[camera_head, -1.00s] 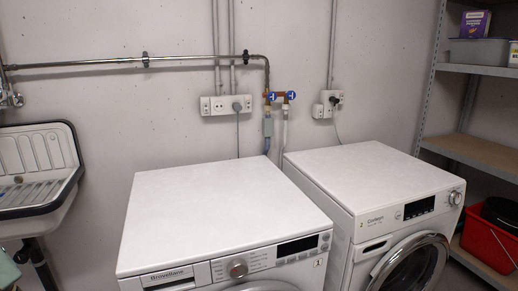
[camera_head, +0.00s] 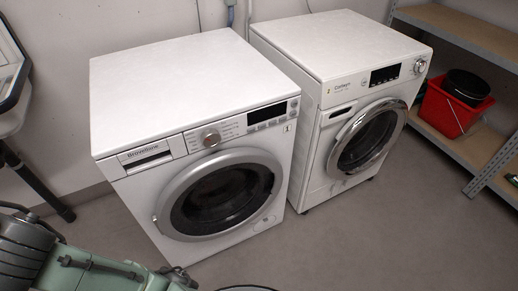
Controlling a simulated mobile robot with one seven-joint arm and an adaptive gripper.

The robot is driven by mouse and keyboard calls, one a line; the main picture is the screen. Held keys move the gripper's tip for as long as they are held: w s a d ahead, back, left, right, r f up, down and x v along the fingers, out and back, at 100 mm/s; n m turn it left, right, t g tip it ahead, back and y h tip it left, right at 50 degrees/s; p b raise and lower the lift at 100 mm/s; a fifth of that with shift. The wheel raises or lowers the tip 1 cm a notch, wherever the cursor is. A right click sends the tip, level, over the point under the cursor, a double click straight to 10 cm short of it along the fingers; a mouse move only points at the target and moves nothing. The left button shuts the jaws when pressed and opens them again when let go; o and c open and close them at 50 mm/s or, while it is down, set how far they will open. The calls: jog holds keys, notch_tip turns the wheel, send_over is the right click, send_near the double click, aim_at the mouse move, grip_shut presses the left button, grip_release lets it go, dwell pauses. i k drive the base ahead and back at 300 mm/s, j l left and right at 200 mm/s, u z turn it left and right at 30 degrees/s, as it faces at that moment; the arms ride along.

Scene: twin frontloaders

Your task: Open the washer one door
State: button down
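Washer one is the white front-loader on the left (camera_head: 150,75), with a small "1" label at the right of its control panel. Its round door (camera_head: 262,165) has a silver ring and dark glass and sits shut against the front. A round silver knob (camera_head: 211,138) and a detergent drawer (camera_head: 147,157) are above the door. My green and grey arm shows at the lower left, below and left of the door, apart from it. I cannot make out my gripper in this view.
A second white front-loader (camera_head: 340,40), door shut, stands close on the right. A shelf (camera_head: 460,33) with a red bucket (camera_head: 445,112) is at the far right. A sink edge (camera_head: 12,75) is at the left. Grey floor (camera_head: 370,230) in front of the machines is clear.

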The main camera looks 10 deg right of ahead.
aim_at(222, 193)
jog(key=i+z, duration=0.1)
jog(key=z, duration=0.25)
jog(key=i+j+z, duration=0.1)
jog(key=z, duration=0.25)
jog(key=j+z, duration=0.2)
jog(key=z, duration=0.15)
jog(key=i, duration=0.05)
